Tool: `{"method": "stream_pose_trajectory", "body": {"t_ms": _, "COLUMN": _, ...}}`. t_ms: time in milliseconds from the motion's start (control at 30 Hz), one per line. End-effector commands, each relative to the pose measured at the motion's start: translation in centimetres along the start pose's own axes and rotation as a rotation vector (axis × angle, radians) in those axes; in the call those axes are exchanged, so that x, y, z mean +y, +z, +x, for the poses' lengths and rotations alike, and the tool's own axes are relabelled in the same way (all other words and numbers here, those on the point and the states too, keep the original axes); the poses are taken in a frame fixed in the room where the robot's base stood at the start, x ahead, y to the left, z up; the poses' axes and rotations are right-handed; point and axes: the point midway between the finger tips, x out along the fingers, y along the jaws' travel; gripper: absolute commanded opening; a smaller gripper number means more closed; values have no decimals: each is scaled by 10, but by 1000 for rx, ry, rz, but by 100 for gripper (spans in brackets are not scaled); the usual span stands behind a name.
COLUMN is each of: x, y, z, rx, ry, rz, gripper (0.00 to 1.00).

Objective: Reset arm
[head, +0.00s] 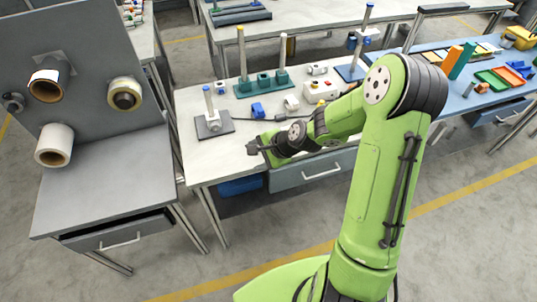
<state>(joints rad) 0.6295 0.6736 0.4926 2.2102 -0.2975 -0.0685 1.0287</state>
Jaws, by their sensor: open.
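My green arm reaches from the lower right, bends at the top and points left over the front of the white workbench (200,165). My gripper (254,148) is at the arm's end, dark and small in the picture, near the bench's front left. It is open, and I see nothing held in it. A grey stand with a post (211,124) is on the bench behind and left of the gripper. A blue part (257,110) lies behind the gripper, apart from it.
A grey panel (90,95) at left bears a white roll (54,146) and film reels (125,94) on pegs. A teal base with posts (263,84) stands at the bench's back. A blue bench (460,100) with trays (493,80) is at right. Floor in front is clear.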

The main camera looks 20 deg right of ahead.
Motion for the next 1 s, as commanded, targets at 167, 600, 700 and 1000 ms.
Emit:
{"method": "stream_pose_trajectory", "body": {"t_ms": 167, "x": 0, "y": 0, "z": 0, "rx": 0, "ry": 0, "rz": 1, "gripper": 61}}
{"method": "stream_pose_trajectory", "body": {"t_ms": 600, "x": -2, "y": 16, "z": -34, "rx": 65, "ry": 92, "rz": -255, "gripper": 61}}
{"method": "stream_pose_trajectory", "body": {"t_ms": 700, "x": 0, "y": 34, "z": -79, "rx": 134, "ry": 195, "rz": -521, "gripper": 61}}
{"method": "stream_pose_trajectory", "body": {"t_ms": 1000, "x": 35, "y": 94, "z": -222, "rx": 279, "ry": 402, "rz": -1110, "gripper": 61}}
